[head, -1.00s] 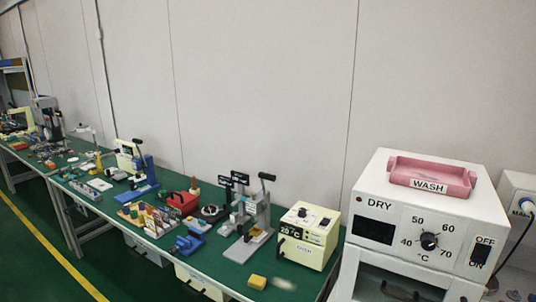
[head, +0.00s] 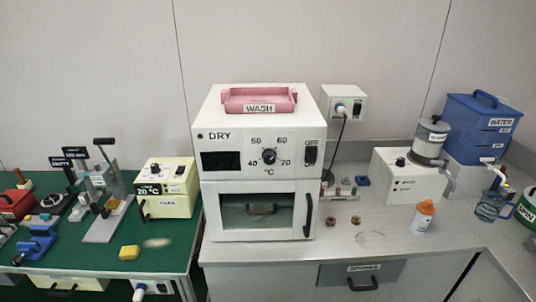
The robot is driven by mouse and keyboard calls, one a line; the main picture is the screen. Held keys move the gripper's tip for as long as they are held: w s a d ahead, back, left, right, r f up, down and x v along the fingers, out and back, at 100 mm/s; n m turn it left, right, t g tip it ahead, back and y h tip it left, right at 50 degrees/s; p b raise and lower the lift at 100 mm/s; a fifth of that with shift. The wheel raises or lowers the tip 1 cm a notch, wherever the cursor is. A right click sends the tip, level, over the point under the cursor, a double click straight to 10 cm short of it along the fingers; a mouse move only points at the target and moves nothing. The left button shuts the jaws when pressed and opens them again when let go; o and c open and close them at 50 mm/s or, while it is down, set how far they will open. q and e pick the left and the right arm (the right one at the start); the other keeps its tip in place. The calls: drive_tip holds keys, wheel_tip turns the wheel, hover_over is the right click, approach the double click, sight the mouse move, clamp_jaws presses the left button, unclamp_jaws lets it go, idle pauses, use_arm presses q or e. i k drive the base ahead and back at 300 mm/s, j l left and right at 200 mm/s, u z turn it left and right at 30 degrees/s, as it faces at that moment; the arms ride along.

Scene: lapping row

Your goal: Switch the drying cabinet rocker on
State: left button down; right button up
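The white drying cabinet (head: 214,187), marked DRY, stands on the grey counter in the middle of the head view. Its black rocker (head: 311,154) sits at the right end of the control panel. In this frame the rocker is too small to tell which way it is pressed. A dial (head: 269,156) with temperature marks is left of the rocker, and a dark display (head: 221,161) is at the panel's left. The glass door below is closed, with a black handle at its right. Neither of my grippers is in view.
A pink WASH tray (head: 259,94) lies on top of the cabinet. A white machine (head: 408,188), an orange-capped bottle (head: 422,217) and a blue WATER container (head: 483,125) stand further right. The green bench is left.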

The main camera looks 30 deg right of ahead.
sight(310, 154)
drive_tip(key=z, duration=1.35)
